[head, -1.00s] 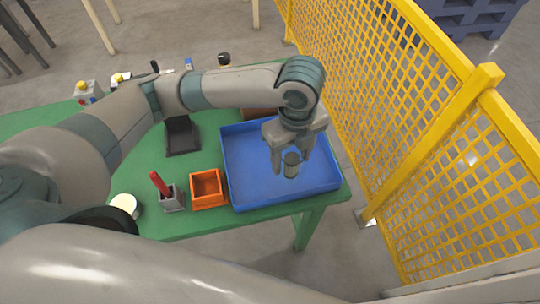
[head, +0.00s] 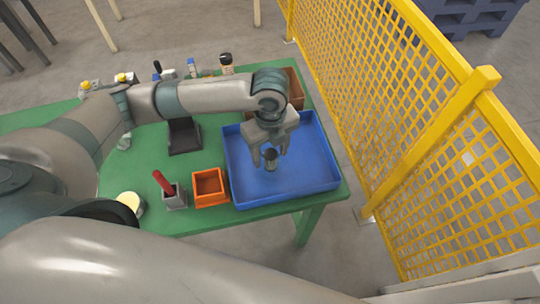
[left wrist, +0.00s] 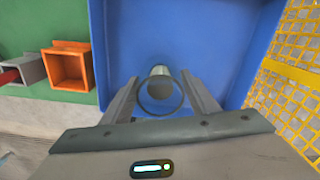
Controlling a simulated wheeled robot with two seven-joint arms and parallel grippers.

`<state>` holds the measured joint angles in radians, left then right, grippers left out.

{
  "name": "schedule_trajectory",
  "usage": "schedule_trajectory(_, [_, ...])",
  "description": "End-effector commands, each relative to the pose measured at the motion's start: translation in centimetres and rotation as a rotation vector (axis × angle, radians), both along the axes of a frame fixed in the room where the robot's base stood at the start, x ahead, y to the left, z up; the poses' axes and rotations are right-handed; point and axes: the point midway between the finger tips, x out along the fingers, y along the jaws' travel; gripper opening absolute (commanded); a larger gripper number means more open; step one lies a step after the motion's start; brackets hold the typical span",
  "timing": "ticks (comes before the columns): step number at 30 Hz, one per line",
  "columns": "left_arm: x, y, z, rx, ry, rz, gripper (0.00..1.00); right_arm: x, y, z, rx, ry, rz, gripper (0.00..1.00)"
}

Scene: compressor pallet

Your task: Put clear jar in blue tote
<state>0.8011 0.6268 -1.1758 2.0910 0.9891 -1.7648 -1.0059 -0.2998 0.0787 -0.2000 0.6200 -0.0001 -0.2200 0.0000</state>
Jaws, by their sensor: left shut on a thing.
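The blue tote (head: 315,178) stands at the right end of the green table. My left gripper (head: 270,155) is over the tote, pointing down, shut on the clear jar (head: 271,160). In the left wrist view the jar (left wrist: 160,92) is between the two fingers of my left gripper (left wrist: 162,98), with the blue floor of the tote (left wrist: 215,45) behind it. I cannot tell whether the jar touches the tote floor. My right gripper does not show.
An orange bin (head: 210,188) and a grey holder with a red-handled item (head: 172,193) stand left of the tote. A brown bin (head: 293,88) is behind it. A yellow mesh fence (head: 400,120) runs close along the right.

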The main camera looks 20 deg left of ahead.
Motion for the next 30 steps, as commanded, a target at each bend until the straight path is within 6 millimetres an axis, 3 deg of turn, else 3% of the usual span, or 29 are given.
schedule_trajectory(7, [0.0, 0.0, -2.5, 0.000, 0.000, 0.000, 0.28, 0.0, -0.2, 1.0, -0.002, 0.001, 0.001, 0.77])
schedule_trajectory(20, [0.0, 0.0, -3.0, 0.001, -0.001, 0.000, 0.28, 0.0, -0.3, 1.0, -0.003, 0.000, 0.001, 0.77])
schedule_trajectory(21, [0.0, 0.0, -3.0, 0.002, -0.001, 0.000, 0.64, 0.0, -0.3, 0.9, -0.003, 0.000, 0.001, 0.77])
schedule_trajectory(22, [0.0, 0.0, -3.0, 0.002, -0.001, 0.000, 0.71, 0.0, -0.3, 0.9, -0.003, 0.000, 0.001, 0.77])
schedule_trajectory(30, [0.0, 0.0, -3.0, 0.001, -0.001, 0.000, 0.73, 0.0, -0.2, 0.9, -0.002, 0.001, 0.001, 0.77])
